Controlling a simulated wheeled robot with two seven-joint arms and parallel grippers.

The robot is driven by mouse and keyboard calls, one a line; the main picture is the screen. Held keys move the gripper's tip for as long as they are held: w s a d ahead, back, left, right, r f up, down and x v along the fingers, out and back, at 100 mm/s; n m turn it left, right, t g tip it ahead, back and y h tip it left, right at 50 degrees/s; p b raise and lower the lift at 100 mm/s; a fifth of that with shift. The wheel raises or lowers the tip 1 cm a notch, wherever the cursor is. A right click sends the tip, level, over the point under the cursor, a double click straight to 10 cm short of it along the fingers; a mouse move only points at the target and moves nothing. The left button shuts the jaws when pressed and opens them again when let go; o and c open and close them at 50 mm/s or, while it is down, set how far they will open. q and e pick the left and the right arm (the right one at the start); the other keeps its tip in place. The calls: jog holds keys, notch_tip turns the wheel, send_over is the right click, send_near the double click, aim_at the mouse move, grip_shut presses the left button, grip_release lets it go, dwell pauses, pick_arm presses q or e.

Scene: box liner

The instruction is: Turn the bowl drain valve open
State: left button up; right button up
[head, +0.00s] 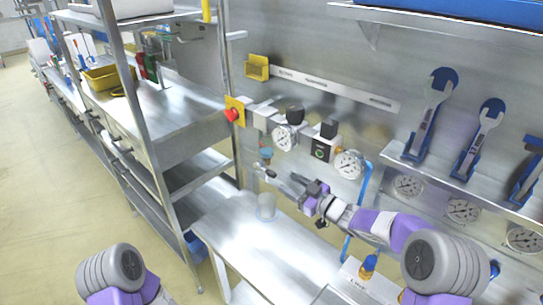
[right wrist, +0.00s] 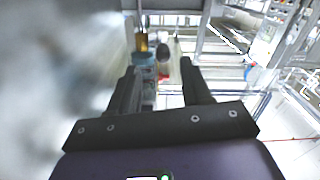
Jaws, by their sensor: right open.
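My right gripper (head: 284,180) reaches left across the bench, with its jaws open and empty. In the right wrist view its two dark fingers (right wrist: 159,70) stand apart. Just beyond the fingertips is a small fitting with a grey lever-like end (head: 264,172) below a teal bowl-like part (head: 266,154); I take it as the drain valve, but its details are too small to tell. In the right wrist view a dark round knob (right wrist: 163,52) and a brass-coloured part (right wrist: 142,42) show between and beyond the fingers, apart from them. My left gripper is out of view.
A clear cup (head: 266,206) stands on the steel bench (head: 240,232) below the fitting. A steel shelf rack (head: 165,140) stands left. Wrenches (head: 427,115) hang on the right. The floor at left is clear.

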aim_at(273, 175)
jog(key=x, duration=0.6)
jog(key=shift+s+a+r, duration=0.1)
jog(key=shift+s+a, duration=0.1)
jog(key=shift+a, duration=0.05)
jog(key=shift+w+a, duration=0.35)
jog(key=shift+w, duration=0.1)
grip_shut()
